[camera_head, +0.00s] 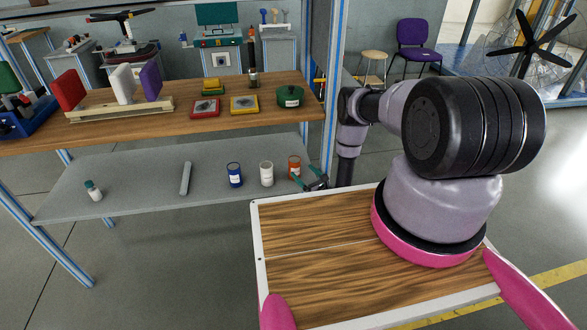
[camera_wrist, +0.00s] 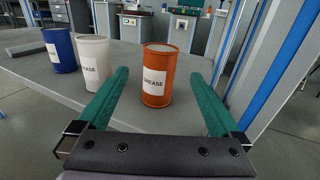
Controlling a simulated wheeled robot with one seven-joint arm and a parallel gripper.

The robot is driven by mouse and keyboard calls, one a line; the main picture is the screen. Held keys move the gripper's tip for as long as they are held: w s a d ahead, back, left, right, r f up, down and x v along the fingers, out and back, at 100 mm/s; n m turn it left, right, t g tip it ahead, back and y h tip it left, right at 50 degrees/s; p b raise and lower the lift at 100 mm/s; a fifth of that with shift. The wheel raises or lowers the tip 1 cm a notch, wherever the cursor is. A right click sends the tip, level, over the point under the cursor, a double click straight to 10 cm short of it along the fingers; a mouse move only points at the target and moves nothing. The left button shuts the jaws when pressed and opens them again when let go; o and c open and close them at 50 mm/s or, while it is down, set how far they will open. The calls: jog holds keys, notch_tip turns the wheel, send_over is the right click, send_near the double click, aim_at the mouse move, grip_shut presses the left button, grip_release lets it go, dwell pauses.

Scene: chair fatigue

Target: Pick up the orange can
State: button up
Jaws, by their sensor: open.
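The orange can (camera_head: 294,164) stands upright on the grey lower shelf, at the right end of a row of cans. In the wrist view the orange can (camera_wrist: 157,77) has a white label reading "GREASE" and stands ahead, between the lines of my two green fingers. My gripper (camera_head: 312,180) is open and empty, just in front of the can and slightly to its right in the head view.
A white can (camera_head: 266,174) and a blue can (camera_head: 235,175) stand left of the orange one. The grey shelf (camera_head: 140,195) also holds a grey bar (camera_head: 186,178) and a small bottle (camera_head: 93,190). A blue-edged post (camera_head: 335,80) rises close right. The wooden upper bench (camera_head: 130,125) overhangs behind.

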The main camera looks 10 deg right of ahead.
aim_at(298, 167)
jog(key=x, duration=0.7)
jog(key=shift+w, duration=0.25)
grip_shut()
